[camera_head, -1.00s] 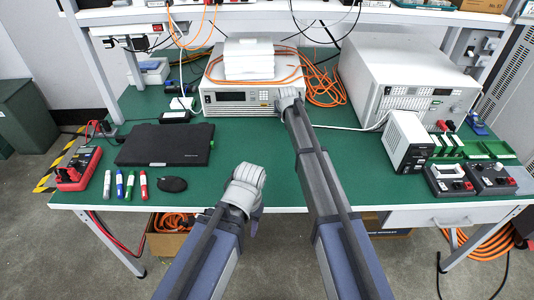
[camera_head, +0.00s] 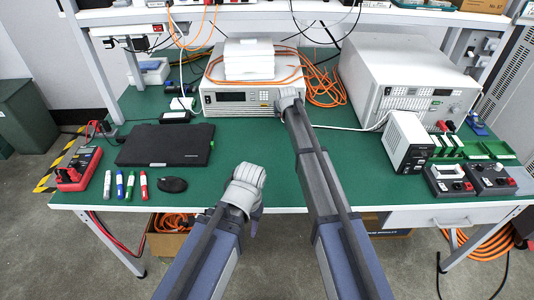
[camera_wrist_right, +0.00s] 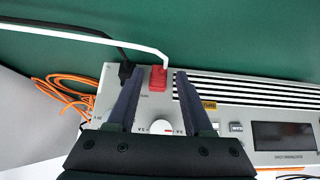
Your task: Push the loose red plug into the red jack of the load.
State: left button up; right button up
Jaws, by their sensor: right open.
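The load is a grey bench unit (camera_head: 237,98) with a dark display, at the back middle of the green table. The right wrist view shows its front panel (camera_wrist_right: 255,95) upside down, with a knob and striped vents. A red plug (camera_wrist_right: 158,78) on a white lead is at the panel's bottom edge, beside a black plug (camera_wrist_right: 126,73). I cannot tell how deep the red plug sits; its red jack is hidden. My right gripper (camera_wrist_right: 156,88) is open, its dark fingers on either side of the red plug. My left gripper (camera_head: 247,180) hovers at the table's front edge, its jaws unclear.
A black laptop (camera_head: 165,145), mouse (camera_head: 172,184) and several markers lie left, with a red meter (camera_head: 78,170). Orange cables (camera_head: 322,85) heap right of the load. A large instrument (camera_head: 410,80) and small white box (camera_head: 405,142) stand right. The front middle is clear.

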jog(key=p+v, duration=0.5)
jog(key=v, duration=0.2)
jog(key=shift+s+r+p, duration=0.25)
jog(key=shift+r+p, duration=0.05)
dwell(0.9)
